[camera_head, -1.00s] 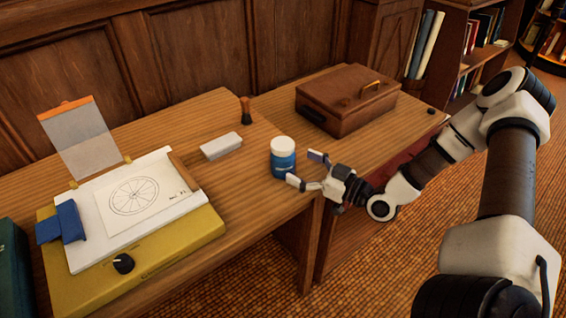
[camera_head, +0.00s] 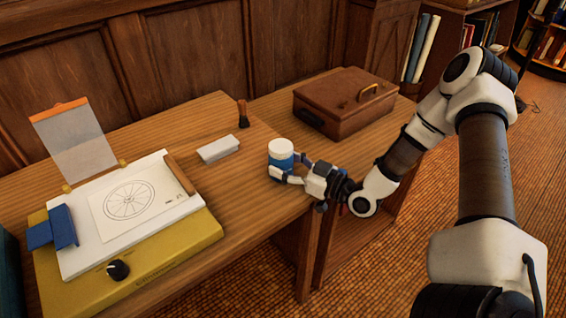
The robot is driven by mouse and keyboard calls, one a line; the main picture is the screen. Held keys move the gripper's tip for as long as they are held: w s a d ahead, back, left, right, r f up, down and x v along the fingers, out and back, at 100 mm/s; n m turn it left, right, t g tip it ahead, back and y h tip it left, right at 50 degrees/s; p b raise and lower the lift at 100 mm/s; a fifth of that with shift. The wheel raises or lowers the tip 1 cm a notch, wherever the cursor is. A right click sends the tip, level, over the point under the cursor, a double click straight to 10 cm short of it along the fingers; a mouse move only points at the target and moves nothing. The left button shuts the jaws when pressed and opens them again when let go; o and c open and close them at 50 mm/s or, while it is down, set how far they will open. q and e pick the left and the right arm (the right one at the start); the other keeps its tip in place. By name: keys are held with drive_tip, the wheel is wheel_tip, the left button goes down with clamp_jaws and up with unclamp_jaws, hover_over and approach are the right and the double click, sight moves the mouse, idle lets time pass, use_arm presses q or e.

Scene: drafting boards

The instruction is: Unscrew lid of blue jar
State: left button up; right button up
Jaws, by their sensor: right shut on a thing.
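The blue jar (camera_head: 279,161) stands upright on the wooden desk, near its right front corner. Its white lid (camera_head: 281,146) sits on top. My right gripper (camera_head: 287,172) comes in from the right, low on the jar, with its fingers around the jar body below the lid. It is shut on the jar. The fingers hide part of the lower jar. My left gripper is not in view.
A brown case (camera_head: 345,103) sits on the desk further back. A yellow drafting board (camera_head: 150,268) with a wheel drawing (camera_head: 130,200) fills the left. Desk around the jar's left is clear.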

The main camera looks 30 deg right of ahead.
drive_tip(key=shift+r, duration=0.4)
drive_tip(key=p+v, duration=1.2)
drive_tip(key=v, duration=0.6)
drive_tip(key=shift+f, duration=0.1)
drive_tip(key=o, duration=0.6)
drive_tip(key=shift+c, duration=0.2)
clamp_jaws()
